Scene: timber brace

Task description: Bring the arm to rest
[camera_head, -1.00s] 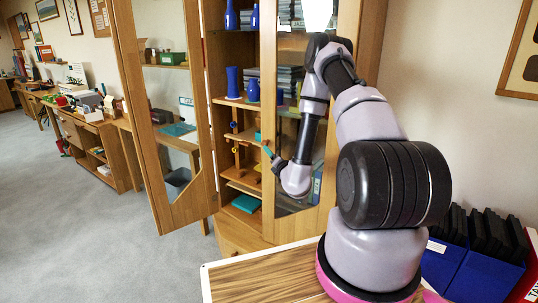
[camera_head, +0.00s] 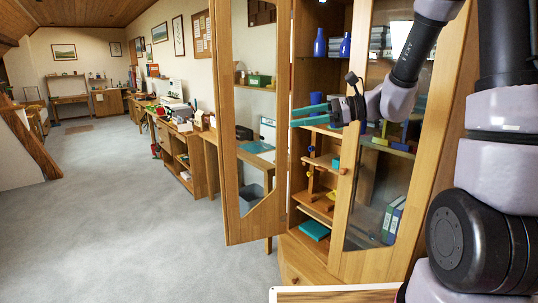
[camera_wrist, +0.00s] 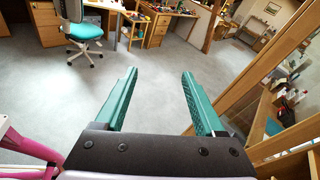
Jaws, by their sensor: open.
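My gripper (camera_head: 311,115) is in front of the open wooden cabinet (camera_head: 367,212) in the head view, its teal fingers pointing left. In the wrist view my gripper (camera_wrist: 155,98) has its two fingers spread apart, with only carpet and distant furniture beyond them. It holds nothing. My arm reaches in from the right side of the head view and hides part of the cabinet's upper right.
The cabinet's glazed left door (camera_head: 246,150) stands open beside my gripper. Inside are blue vases (camera_head: 320,43) and a teal block (camera_head: 315,230) on a low shelf. Desks (camera_head: 180,160) line the wall. The carpet (camera_head: 130,230) at left is clear.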

